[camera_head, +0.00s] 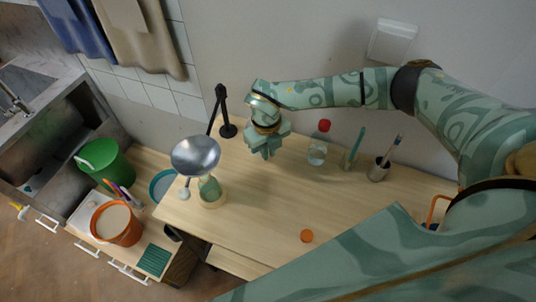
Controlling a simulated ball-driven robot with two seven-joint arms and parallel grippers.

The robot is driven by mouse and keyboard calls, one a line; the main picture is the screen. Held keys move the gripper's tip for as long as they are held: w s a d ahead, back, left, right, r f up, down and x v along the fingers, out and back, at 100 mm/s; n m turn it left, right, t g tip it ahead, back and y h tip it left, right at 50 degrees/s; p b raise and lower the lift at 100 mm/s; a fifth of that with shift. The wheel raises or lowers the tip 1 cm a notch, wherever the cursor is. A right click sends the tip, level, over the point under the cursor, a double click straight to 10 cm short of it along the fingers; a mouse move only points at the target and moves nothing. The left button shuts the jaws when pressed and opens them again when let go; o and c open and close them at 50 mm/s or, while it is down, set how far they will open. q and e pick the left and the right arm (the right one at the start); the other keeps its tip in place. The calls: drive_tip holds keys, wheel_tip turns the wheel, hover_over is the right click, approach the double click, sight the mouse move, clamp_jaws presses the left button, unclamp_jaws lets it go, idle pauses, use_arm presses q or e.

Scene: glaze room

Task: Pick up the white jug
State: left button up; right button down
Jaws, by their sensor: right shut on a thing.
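My right gripper (266,153) is over the back of the wooden table, left of the glass jar, pointing down with its fingers together. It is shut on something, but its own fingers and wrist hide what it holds. I cannot make out the white jug in this view. My left gripper is not in view.
To the right are a glass jar (317,156), a red thing (324,126), a green upright thing (352,156) and a brush cup (377,172). An orange disc (306,236) lies in front.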

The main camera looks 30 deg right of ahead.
drive_tip(key=shift+r, duration=2.9)
idle(0.9)
